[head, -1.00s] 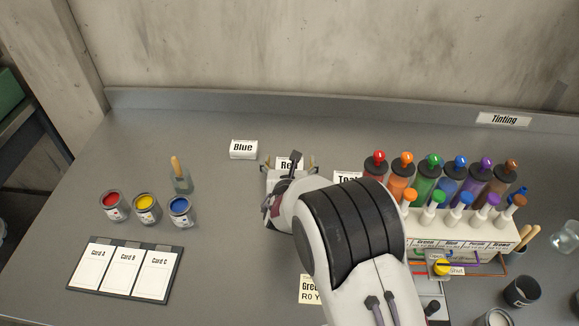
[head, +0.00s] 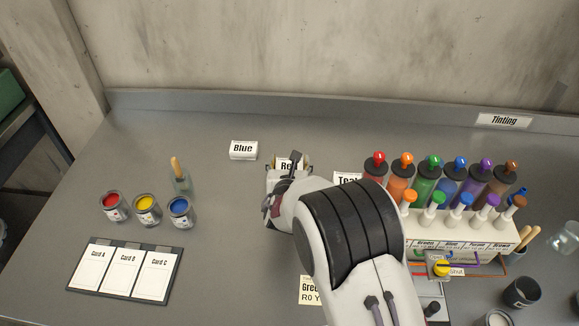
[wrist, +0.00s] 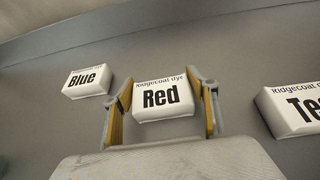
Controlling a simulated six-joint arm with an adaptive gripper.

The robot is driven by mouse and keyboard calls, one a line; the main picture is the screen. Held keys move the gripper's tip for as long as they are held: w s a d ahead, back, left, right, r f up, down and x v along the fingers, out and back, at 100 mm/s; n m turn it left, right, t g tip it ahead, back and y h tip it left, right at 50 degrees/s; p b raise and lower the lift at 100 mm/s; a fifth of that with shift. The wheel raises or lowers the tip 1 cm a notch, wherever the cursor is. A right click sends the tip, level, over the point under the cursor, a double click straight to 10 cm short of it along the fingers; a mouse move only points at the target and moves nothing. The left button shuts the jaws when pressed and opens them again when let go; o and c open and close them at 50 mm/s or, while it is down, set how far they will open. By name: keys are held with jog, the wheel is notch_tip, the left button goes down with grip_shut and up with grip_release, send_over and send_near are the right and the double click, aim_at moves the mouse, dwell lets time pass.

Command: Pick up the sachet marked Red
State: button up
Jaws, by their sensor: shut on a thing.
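The white sachet marked Red (wrist: 161,97) sits between the two fingers of my gripper (wrist: 162,112) in the wrist view. The fingers, with tan pads, are shut on its left and right sides. In the head view the Red sachet (head: 287,164) shows only in part, behind my gripper (head: 290,172) and wrist. I cannot tell whether it is clear of the bench. The sachet marked Blue (wrist: 87,80) lies to its left, and it also shows in the head view (head: 243,150). A sachet whose label starts "Te" (wrist: 292,110) lies to the right.
A tinting rack (head: 465,235) with several coloured bottles stands at right. The bench is bare between tins and sachets.

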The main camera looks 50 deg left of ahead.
jog(key=shift+r, duration=5)
